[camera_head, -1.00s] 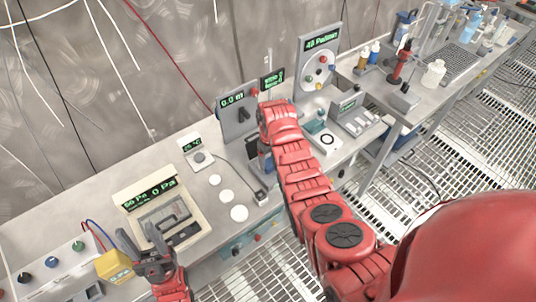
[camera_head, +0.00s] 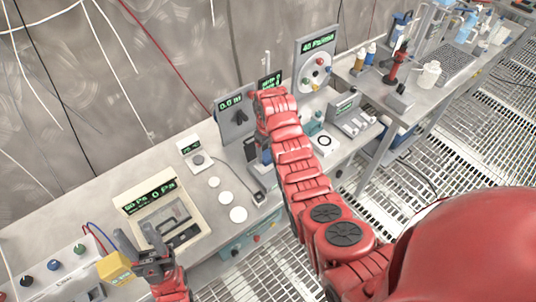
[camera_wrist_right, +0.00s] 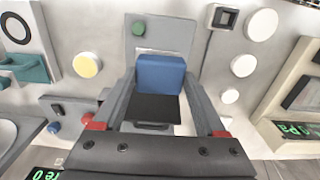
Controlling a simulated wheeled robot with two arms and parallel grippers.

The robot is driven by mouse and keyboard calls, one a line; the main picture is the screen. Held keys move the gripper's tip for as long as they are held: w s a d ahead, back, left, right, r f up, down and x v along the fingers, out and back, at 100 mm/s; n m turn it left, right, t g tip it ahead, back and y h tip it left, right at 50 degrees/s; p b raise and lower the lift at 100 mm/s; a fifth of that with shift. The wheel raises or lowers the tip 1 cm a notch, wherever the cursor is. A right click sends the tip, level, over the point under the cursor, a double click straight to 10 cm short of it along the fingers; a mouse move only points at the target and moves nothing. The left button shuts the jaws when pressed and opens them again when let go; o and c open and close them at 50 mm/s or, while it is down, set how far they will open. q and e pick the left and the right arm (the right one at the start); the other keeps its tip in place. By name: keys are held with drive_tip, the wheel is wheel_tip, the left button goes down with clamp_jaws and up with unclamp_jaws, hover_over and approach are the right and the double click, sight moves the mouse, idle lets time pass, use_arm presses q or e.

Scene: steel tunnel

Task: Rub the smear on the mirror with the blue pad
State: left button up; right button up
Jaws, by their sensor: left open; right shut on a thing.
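My right gripper (camera_wrist_right: 156,125) is shut on the blue pad (camera_wrist_right: 160,75), a blue block with a black part facing the camera. In the head view the pad (camera_head: 267,157) shows only as a small blue patch beside my red right arm, which hides most of it and the gripper. My left gripper (camera_head: 146,245) is open and empty near the cream meter.
The cream meter (camera_head: 135,203) and a yellow block (camera_head: 114,268) stand near my left gripper. White discs (camera_head: 238,214) lie on the bench. Upright display panels (camera_head: 229,104) stand behind my right arm. Bottles and a red-handled stand (camera_head: 392,68) are further right.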

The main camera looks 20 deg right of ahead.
drive_tip(key=shift+r, duration=1.5)
